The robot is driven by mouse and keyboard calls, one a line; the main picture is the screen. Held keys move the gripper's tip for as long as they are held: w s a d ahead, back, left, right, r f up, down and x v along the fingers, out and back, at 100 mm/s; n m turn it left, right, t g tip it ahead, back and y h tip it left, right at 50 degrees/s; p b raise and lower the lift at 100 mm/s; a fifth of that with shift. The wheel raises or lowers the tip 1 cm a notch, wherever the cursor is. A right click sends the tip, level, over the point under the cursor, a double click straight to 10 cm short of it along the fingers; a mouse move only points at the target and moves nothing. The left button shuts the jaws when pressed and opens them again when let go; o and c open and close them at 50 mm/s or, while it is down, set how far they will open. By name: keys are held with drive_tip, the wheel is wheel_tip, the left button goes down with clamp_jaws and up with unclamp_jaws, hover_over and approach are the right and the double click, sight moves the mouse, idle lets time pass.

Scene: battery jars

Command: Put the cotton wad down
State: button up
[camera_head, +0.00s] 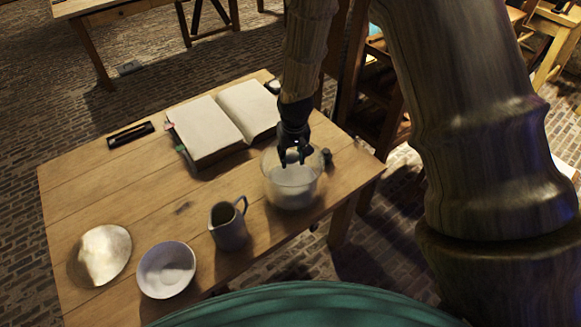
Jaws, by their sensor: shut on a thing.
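My gripper (293,154) points down at the mouth of a clear glass jar (271,190), near the right end of the wooden table. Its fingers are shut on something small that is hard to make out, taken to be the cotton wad. The fingertips are at or just inside the jar's rim; I cannot tell whether they touch the glass. Pale content shows in the lower part of the jar. A white, soft-looking heap (105,252) lies at the table's left front.
On the table (100,195) are a white bowl (148,288) holding pale material, a grey jug (230,235) left of the jar, an open book (205,125), a dark pen case (130,135) and a small dark object (327,157) right of the jar. The left middle is clear.

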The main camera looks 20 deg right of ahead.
sight(292, 176)
drive_tip(key=f, duration=0.3)
drive_tip(key=shift+w+d+f, duration=0.1)
drive_tip(key=shift+w+d, duration=0.05)
drive_tip(key=shift+w, duration=0.25)
drive_tip(key=shift+s+f+p, duration=0.3)
drive_tip(key=shift+f+p, duration=0.05)
drive_tip(key=shift+p, duration=0.15)
drive_tip(key=shift+w+f+p, duration=0.1)
drive_tip(key=shift+f+p, duration=0.35)
drive_tip(key=shift+f, duration=1.3)
drive_tip(key=shift+f, duration=0.15)
drive_tip(key=shift+s+f+b, duration=0.25)
drive_tip(key=shift+f+b, duration=0.15)
drive_tip(key=shift+f, duration=0.1)
drive_tip(key=o, duration=0.8)
drive_tip(key=shift+f, duration=0.1)
drive_tip(key=shift+o, duration=0.5)
drive_tip(key=shift+w+f, duration=0.1)
drive_tip(key=shift+f, duration=0.1)
drive_tip(key=shift+r, duration=0.2)
